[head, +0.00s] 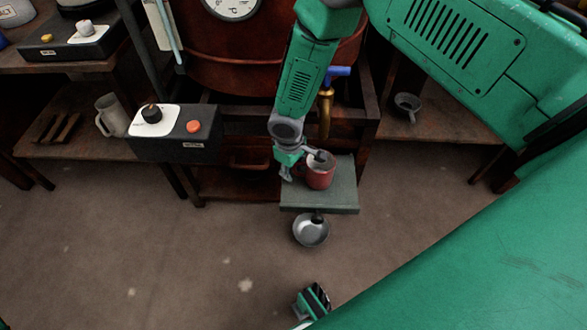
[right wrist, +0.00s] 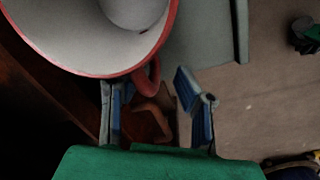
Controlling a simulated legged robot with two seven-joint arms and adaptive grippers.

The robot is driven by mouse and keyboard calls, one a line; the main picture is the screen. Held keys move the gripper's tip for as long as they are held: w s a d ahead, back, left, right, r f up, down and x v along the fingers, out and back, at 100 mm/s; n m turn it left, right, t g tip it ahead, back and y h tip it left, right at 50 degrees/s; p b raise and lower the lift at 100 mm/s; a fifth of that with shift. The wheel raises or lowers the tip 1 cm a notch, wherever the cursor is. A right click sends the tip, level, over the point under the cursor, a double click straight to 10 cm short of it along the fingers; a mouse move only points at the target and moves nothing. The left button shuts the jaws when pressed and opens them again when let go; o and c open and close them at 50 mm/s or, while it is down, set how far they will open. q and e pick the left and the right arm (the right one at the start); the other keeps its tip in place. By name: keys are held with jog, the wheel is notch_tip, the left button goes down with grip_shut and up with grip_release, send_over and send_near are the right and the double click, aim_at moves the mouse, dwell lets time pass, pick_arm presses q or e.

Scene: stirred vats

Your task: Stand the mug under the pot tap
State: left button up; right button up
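A red mug (head: 319,175) with a pale inside stands upright on a small grey shelf (head: 325,198). The brass tap (head: 326,112) with a blue handle is behind and above it; I cannot tell whether the spout is directly over the mug. My right gripper (head: 295,163) is beside the mug at its left. In the right wrist view the mug (right wrist: 75,65) fills the upper left, its handle toward the parted, blue-padded fingers of my right gripper (right wrist: 152,95). The handle shows near the gap, not clamped. My left gripper (head: 314,300) is low at the front, fingers unclear.
A metal bowl (head: 311,232) shows below the shelf's front edge. A control box (head: 175,135) with a black knob and orange button stands left. A grey mug (head: 112,115) is on the left bench. A small dark pan (head: 407,104) is on the right bench.

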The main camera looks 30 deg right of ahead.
jog(key=shift+a, duration=0.15)
jog(key=shift+r, duration=0.5)
notch_tip(320, 180, up, 11)
jog(key=p, duration=0.4)
jog(key=s+a+f+m+y, duration=0.1)
jog(key=s+f, duration=0.2)
jog(key=s, duration=0.5)
jog(key=s+a+f+m+y, duration=0.1)
jog(key=s+f, duration=0.2)
jog(key=s, duration=0.5)
jog(key=s+d+r+m, duration=0.1)
jog(key=s+d, duration=0.1)
jog(key=s, duration=0.4)
jog(key=s+d+m+h, duration=0.1)
jog(key=s+d, duration=0.2)
jog(key=s, duration=0.3)
jog(key=shift+s+d+r, duration=0.15)
jog(key=shift+d+r, duration=0.1)
jog(key=shift+r, duration=0.1)
